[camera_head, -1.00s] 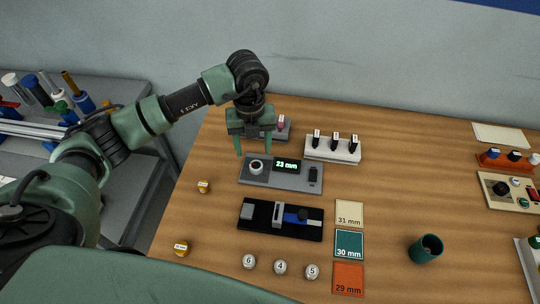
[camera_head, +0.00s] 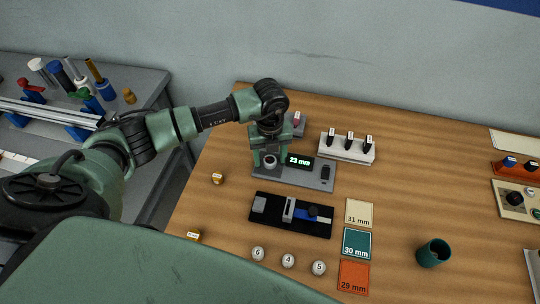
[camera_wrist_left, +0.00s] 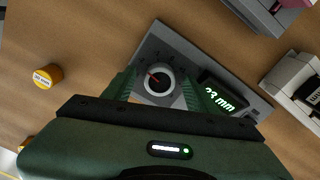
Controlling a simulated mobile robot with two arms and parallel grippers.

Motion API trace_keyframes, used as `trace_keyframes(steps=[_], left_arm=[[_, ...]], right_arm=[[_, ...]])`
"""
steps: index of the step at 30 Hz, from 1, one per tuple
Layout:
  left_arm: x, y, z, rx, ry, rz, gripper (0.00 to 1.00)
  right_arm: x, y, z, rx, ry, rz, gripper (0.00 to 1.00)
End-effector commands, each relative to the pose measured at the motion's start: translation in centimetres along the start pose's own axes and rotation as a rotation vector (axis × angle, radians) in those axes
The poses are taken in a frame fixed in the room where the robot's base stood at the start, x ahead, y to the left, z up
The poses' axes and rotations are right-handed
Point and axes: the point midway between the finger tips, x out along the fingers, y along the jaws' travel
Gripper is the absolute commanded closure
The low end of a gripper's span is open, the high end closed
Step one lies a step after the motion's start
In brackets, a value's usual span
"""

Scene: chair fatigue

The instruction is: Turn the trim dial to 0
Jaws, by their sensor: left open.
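The trim dial (camera_head: 270,161) is a round knob at the left end of a grey panel (camera_head: 296,180). The panel's display (camera_head: 299,161) reads 23 mm in green. In the left wrist view the dial (camera_wrist_left: 157,78) has a pale rim, a dark face and a red pointer; small marks around it are too small to read. My left gripper (camera_head: 266,160) is over the dial, pointing down. In the left wrist view its open fingers (camera_wrist_left: 158,92) stand on either side of the dial, apart from it as far as I can tell. My right gripper is not in view.
A black fixture (camera_head: 290,215) with a blue slider lies in front of the panel. A white rack (camera_head: 347,147) with black-topped items stands behind right. Small brass weights (camera_head: 217,178) lie left. Coloured cards (camera_head: 357,243) and a green cup (camera_head: 433,252) are to the right.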

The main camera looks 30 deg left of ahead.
Motion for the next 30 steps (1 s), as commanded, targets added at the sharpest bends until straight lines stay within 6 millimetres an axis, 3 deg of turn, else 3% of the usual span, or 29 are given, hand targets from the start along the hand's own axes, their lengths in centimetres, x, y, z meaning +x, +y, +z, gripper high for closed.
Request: trace_keyframes(steps=[2, 6, 8, 20, 30], left_arm=[[0.0, 0.0, 0.0, 0.000, 0.000, 0.000, 0.48], [0.0, 0.0, 0.0, 0.000, 0.000, 0.000, 0.87], [0.0, 0.0, 0.0, 0.000, 0.000, 0.000, 1.00], [0.1, -0.1, 0.1, 0.073, -0.001, -0.001, 1.00], [0.2, -0.1, 0.1, 0.337, -0.003, -0.001, 1.00]], right_arm=[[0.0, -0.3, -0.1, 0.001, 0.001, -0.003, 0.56], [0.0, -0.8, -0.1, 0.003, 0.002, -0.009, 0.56], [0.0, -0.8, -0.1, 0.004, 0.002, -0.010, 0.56], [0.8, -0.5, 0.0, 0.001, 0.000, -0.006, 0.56], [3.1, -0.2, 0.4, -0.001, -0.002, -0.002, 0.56]])
